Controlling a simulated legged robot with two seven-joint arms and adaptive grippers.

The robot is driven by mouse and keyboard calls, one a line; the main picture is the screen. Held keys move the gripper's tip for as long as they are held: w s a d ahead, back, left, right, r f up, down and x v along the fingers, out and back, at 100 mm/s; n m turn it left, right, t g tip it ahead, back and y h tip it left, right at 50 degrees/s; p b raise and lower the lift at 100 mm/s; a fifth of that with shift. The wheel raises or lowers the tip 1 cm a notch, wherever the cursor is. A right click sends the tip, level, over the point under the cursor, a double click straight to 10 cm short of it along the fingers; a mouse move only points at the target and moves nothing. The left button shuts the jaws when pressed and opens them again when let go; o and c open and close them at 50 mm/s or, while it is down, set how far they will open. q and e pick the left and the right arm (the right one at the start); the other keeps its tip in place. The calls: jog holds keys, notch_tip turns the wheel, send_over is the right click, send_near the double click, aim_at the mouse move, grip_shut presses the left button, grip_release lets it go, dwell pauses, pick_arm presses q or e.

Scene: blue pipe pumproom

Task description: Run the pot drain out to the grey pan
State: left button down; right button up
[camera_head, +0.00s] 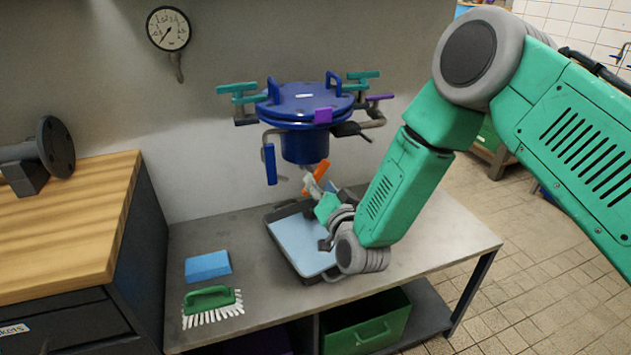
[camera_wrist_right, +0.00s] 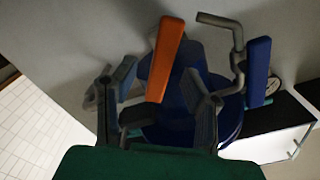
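The blue lidded pot (camera_head: 305,105) is mounted at the wall, with several coloured handles around it. An orange lever (camera_head: 315,172) sits under the pot at its drain; in the right wrist view the orange lever (camera_wrist_right: 166,58) points up. The grey pan (camera_head: 279,247), with a pale blue inside, lies on the bench below the pot. My right gripper (camera_head: 322,190) is just under the drain, partly hidden by its own wrist. In the right wrist view its fingers (camera_wrist_right: 157,100) are apart, with the lever between them in the picture; contact is unclear. My left gripper is out of view.
A blue sponge (camera_head: 208,266) and a green brush (camera_head: 212,304) lie left of the pan. A wooden-topped cabinet (camera_head: 70,225) stands at the left. A gauge (camera_head: 168,29) hangs on the wall. A green crate (camera_head: 365,325) sits under the bench.

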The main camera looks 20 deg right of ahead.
aim_at(312, 172)
jog(key=shift+w, duration=1.35)
grip_shut()
jog(key=shift+m, duration=0.3)
jog(key=m+b, duration=0.1)
jog(key=m, duration=0.4)
jog(key=shift+s+f+b, duration=0.1)
jog(key=shift+f+b, duration=0.1)
jog(key=shift+b, duration=0.15)
jog(key=m+b, duration=0.2)
jog(key=m, duration=0.3)
jog(key=shift+m, duration=0.3)
jog(key=shift+f, duration=0.1)
